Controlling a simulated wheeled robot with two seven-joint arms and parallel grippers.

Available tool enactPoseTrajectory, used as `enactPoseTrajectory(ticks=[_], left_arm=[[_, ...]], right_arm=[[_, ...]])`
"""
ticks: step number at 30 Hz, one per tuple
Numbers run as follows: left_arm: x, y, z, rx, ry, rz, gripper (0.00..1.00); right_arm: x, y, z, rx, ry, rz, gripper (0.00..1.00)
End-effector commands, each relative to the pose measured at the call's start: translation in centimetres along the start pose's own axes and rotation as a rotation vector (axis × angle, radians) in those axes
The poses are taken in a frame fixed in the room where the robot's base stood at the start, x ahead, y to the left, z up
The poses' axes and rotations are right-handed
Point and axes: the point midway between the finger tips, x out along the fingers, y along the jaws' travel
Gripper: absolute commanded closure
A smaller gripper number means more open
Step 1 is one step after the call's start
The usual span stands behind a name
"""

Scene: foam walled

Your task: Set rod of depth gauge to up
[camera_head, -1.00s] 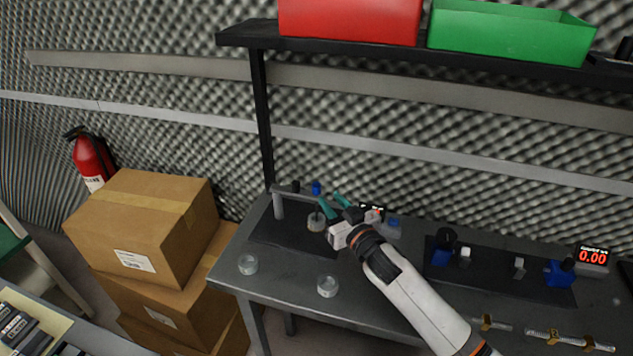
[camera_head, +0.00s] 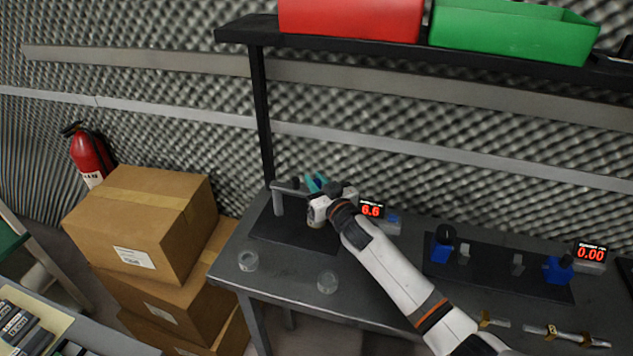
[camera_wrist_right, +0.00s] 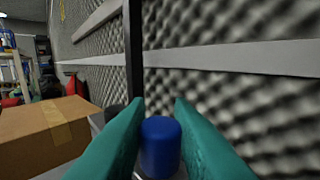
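The depth gauge stands at the left end of the grey workbench. Its post and arm (camera_head: 279,200) show in the head view, and its red display (camera_head: 371,210) reads 6.6. In the right wrist view a blue cap (camera_wrist_right: 160,148) is between the two teal fingers (camera_wrist_right: 160,105), one on each side, very close. I cannot tell whether they press on it. My left gripper is not in view.
Two clear round dishes (camera_head: 248,261) (camera_head: 327,283) sit on the front of the bench. A second gauge with a display (camera_head: 591,253) reading 0.00 stands at the right. A dark shelf (camera_head: 480,55) with red and green bins is above. Cardboard boxes (camera_head: 140,225) stand at left.

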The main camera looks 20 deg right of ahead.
Motion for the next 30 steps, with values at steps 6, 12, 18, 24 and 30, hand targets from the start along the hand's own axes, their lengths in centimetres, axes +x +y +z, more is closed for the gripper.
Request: enactPoseTrajectory(ticks=[6, 12, 18, 24, 30], left_arm=[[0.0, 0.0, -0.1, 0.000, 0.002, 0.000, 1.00], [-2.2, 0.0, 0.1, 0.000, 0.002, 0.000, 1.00], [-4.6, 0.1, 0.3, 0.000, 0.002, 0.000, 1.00], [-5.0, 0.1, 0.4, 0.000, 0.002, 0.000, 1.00], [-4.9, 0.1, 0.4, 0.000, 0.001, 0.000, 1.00]], right_arm=[[0.0, 0.0, 0.0, 0.000, 0.000, 0.000, 1.00], [0.0, 0.0, 2.4, 0.001, 0.000, -0.001, 1.00], [0.0, 0.0, 5.2, 0.002, 0.000, -0.001, 1.00], [0.0, 0.0, 5.8, 0.001, -0.002, -0.001, 1.00], [0.0, 0.0, 5.9, 0.001, -0.006, 0.000, 1.00]])
